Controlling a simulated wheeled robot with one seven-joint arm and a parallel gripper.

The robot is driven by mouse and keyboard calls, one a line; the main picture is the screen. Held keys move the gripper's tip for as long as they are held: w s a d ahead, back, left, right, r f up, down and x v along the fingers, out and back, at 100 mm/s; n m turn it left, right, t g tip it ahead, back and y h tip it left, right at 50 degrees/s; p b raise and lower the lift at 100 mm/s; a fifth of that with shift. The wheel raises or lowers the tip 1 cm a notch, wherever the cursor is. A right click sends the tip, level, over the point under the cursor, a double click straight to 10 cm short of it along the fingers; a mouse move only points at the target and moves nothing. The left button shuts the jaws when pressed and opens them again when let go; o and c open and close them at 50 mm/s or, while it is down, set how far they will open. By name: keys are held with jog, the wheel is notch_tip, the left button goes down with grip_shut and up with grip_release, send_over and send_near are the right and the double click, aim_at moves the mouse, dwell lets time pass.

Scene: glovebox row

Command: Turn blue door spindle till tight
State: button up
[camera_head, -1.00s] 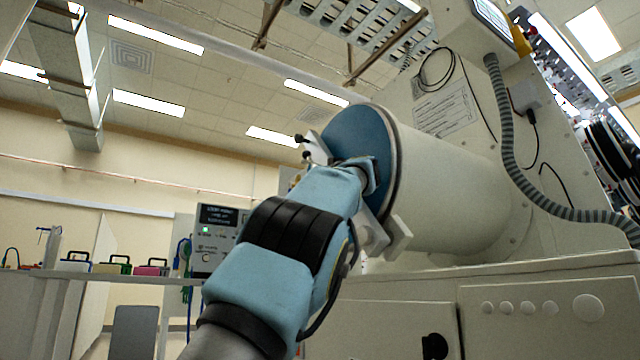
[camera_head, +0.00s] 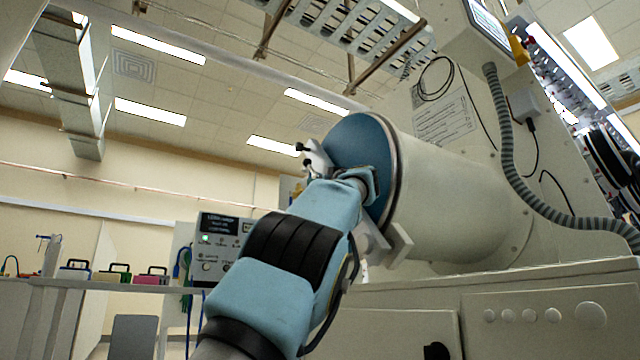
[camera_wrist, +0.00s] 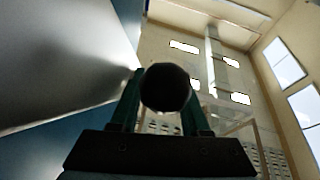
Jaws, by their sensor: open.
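The round blue door (camera_head: 358,143) closes the end of a cream cylinder (camera_head: 450,190) on the large cabinet. A pale bracket with small dark knobs (camera_head: 303,149) stands off its upper left side, and another pale block (camera_head: 372,246) sits at its lower edge. My gripper (camera_wrist: 166,98) is open in the wrist view, its two green fingers on either side of a dark round end (camera_wrist: 165,87). I cannot tell whether they touch it. The blue door (camera_wrist: 80,150) fills the lower left there, below a shiny metal surface. My arm hides the door's middle and the spindle in the head view.
A grey ribbed hose (camera_head: 505,130) and thin cables hang on the cabinet to the right. A control box (camera_head: 218,240) and a bench with coloured cases (camera_head: 115,272) stand at the left. Open room lies left of the door.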

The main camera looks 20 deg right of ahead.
jog(key=shift+s, duration=0.1)
jog(key=a+b+v, duration=0.1)
jog(key=b+v, duration=0.5)
jog(key=v, duration=0.4)
jog(key=shift+s+d, duration=0.3)
jog(key=shift+d, duration=0.25)
jog(key=shift+f, duration=0.1)
